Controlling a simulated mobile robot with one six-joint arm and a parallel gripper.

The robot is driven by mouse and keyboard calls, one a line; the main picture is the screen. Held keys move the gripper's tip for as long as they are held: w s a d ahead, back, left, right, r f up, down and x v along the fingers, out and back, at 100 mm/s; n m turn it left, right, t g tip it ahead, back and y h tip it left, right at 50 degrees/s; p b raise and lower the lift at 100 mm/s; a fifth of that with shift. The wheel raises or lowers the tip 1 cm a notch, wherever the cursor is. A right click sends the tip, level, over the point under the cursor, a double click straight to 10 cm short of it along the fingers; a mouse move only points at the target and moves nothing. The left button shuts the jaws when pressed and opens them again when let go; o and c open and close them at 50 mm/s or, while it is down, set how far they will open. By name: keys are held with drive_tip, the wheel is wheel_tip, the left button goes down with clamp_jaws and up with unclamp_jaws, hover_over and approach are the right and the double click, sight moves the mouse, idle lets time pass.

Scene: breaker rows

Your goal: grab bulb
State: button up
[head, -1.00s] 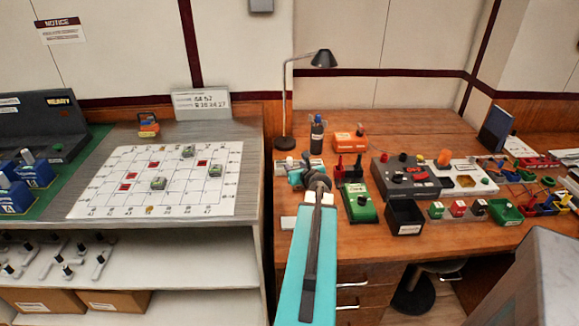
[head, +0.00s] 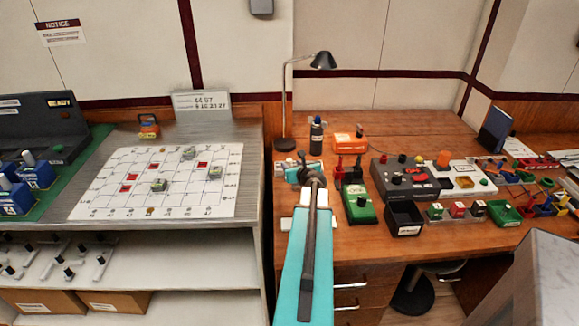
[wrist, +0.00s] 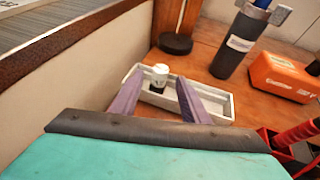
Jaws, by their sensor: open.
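A small piece with a white top and dark base (wrist: 160,75), seemingly the bulb, stands upright in a long white tray (wrist: 228,103) in the wrist view. My gripper (wrist: 159,79) is open, with one purple finger on each side of the piece as seen from the wrist. I cannot tell whether the fingers are level with it or still above it. In the head view my gripper (head: 304,165) is over the left end of the desk, at the tray (head: 316,166). My arm hides part of the tray there, and the piece cannot be made out.
A dark bottle (wrist: 232,55) and an orange box (wrist: 285,77) stand beyond the tray. The lamp base (wrist: 176,43) is behind it. A red-handled holder (wrist: 292,140) is close on the right, and a wooden shelf edge (wrist: 60,40) rises on the left.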

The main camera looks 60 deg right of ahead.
drive_tip(key=shift+x, duration=0.85)
clamp_jaws()
